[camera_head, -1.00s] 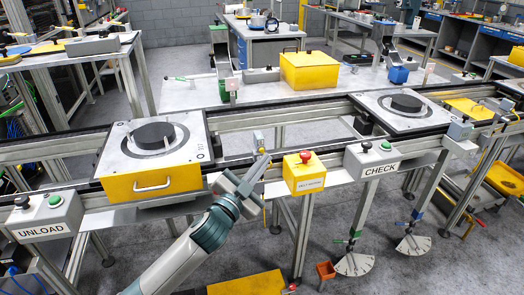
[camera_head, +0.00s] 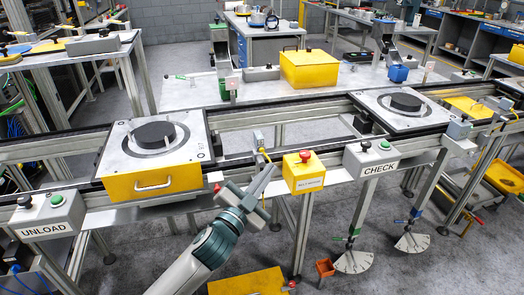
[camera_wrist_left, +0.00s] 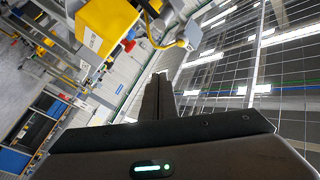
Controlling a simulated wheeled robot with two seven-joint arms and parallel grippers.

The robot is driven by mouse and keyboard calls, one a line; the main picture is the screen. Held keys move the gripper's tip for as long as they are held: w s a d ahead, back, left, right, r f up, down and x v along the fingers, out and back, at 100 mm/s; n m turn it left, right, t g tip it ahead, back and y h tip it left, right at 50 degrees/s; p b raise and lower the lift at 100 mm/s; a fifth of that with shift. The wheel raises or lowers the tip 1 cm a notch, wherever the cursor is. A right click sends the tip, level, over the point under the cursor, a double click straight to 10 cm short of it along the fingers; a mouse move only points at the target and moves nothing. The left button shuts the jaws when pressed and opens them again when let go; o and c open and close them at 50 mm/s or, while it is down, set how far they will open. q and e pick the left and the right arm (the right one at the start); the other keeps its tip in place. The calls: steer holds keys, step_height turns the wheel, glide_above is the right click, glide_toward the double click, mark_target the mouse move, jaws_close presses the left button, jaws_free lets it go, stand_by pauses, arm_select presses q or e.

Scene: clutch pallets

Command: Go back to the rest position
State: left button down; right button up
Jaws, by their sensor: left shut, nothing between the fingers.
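My left gripper (camera_head: 264,181) is in front of the conveyor rail in the head view, between the left pallet and the yellow emergency-stop box. Its fingers are together, point up and to the right, and hold nothing. In the left wrist view the shut fingers (camera_wrist_left: 158,95) show in the middle, with nothing between them. My right gripper is in neither view.
The left pallet (camera_head: 115,140) and right pallet (camera_head: 375,112) sit on the conveyor, each with a dark disc. The emergency-stop box (camera_head: 303,171), UNLOAD box (camera_head: 47,217) and CHECK box (camera_head: 368,158) line the front rail. A yellow step (camera_head: 250,284) is on the floor.

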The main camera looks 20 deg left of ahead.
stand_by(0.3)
